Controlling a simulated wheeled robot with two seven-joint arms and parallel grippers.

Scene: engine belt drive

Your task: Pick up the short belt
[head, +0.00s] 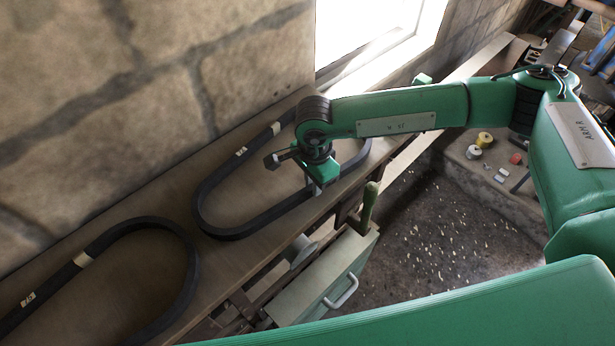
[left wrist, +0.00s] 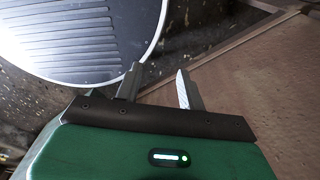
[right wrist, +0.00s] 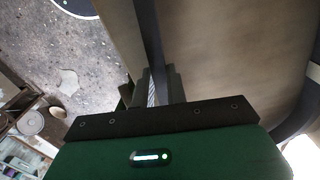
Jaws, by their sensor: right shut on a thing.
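The short belt (head: 238,232) is a dark closed loop lying on the wooden shelf, with a pale label on its far strand. My right gripper (head: 316,184) is over its near strand at the right part of the loop. In the right wrist view, the fingers (right wrist: 157,88) are shut on the dark belt strand (right wrist: 150,35). The arm hides part of the loop's right end. My left gripper (left wrist: 158,88) is open and empty in the left wrist view; it does not show in the head view.
A second, larger-looking dark belt (head: 190,265) with pale labels lies on the shelf at the lower left, cut off by the frame. A stone wall (head: 120,90) rises behind the shelf. A pale green box with a handle (head: 325,275) stands in front. A round ribbed plate (left wrist: 80,35) is near the left gripper.

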